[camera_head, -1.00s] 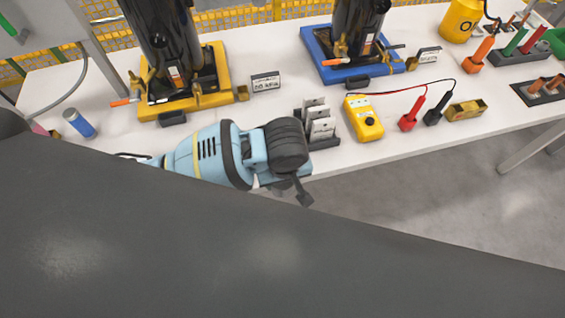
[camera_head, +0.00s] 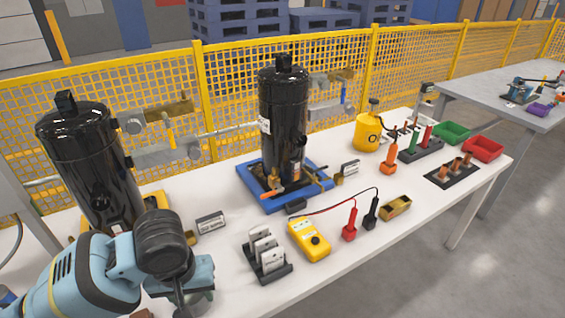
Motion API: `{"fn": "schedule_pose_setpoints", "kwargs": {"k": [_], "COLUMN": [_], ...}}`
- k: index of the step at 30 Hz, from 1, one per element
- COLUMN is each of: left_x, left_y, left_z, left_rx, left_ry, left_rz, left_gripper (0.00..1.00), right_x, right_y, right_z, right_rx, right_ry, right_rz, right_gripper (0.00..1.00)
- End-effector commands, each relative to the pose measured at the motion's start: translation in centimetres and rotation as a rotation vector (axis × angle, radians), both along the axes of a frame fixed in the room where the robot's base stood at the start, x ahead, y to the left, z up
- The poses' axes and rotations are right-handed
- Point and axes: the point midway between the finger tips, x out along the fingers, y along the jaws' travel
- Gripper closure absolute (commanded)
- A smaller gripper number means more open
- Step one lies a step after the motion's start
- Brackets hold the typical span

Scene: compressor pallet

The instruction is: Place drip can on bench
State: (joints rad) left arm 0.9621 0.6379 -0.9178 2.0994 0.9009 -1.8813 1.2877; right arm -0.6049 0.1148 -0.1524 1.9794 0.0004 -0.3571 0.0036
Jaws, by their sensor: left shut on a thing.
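My left gripper (camera_head: 184,298) is at the bottom left, at the end of the light blue arm, above the front of the bench. It is shut on a small grey-green round thing (camera_head: 200,302), apparently the drip can, mostly hidden by the gripper and the bottom edge. The white bench (camera_head: 355,262) runs from lower left to right. I cannot tell whether the held thing touches it. My right gripper is not in view.
Two black compressors (camera_head: 284,115) (camera_head: 85,160) stand on blue and yellow bases. A card rack (camera_head: 268,262), a yellow meter (camera_head: 309,240) and its probes lie right of the gripper. A yellow can (camera_head: 367,132) and bins are farther back.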

Motion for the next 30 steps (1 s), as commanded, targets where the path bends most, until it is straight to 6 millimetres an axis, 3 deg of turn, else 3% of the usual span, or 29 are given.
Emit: {"fn": "schedule_pose_setpoints", "kwargs": {"k": [1, 6, 15, 20, 30], "left_x": [-0.1, -0.9, -1.4, -1.6, -3.9], "left_y": [1.1, 3.1, 3.7, 3.4, 3.3], "left_z": [2.1, 5.5, 6.1, 3.7, -5.5], "left_rx": [0.004, 0.009, 0.01, -0.003, -0.008], "left_ry": [-0.015, -0.02, -0.015, -0.012, -0.014], "left_rz": [-0.038, -0.151, -0.191, -0.19, -0.187], "left_gripper": [0.76, 0.76, 0.76, 0.76, 0.76], "right_x": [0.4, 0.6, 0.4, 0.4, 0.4], "right_y": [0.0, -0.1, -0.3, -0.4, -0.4], "right_z": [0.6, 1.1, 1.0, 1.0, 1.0], "right_rx": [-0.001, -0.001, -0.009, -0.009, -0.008], "right_ry": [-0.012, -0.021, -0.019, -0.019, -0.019], "right_rz": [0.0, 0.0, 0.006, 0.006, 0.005], "right_gripper": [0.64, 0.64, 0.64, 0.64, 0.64]}}
